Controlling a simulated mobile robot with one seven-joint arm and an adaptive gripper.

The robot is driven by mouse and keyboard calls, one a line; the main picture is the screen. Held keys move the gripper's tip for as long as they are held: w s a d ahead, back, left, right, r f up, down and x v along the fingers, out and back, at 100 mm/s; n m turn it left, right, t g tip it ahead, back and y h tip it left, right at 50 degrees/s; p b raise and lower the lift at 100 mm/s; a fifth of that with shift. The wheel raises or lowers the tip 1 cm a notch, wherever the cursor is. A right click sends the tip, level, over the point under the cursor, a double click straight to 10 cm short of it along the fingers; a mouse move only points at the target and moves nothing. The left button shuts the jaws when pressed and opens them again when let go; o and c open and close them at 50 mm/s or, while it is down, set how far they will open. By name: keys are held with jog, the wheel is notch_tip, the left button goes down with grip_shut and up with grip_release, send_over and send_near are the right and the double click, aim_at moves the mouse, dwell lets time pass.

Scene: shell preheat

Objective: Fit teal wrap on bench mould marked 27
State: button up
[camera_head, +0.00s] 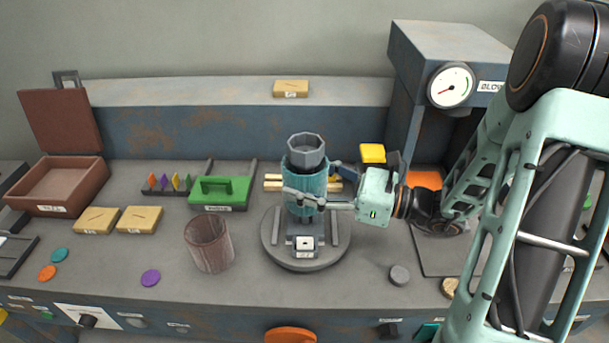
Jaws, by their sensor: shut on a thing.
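The teal wrap (306,187) is an upright sleeve at the middle of the bench. It sits around a grey faceted mould (306,146), whose hollow top rises out of it. My gripper (312,184) reaches in from the right and is shut on the teal wrap, with one finger across its front. The mould stands on a round grey base (277,241) with upright side bars. How far down the wrap sits on the mould cannot be told.
A brown ribbed cup (208,243) and a green carrier (220,190) stand to the left. A lidded brown box (62,186) is at far left. A grey machine with a dial (451,86) stands at back right. A grey disc (399,275) lies right of the base.

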jog(key=shift+f+b, duration=1.8)
jog(key=shift+f, duration=1.1)
jog(key=o, duration=1.2)
jog(key=v, duration=1.2)
jog(key=shift+s, duration=0.1)
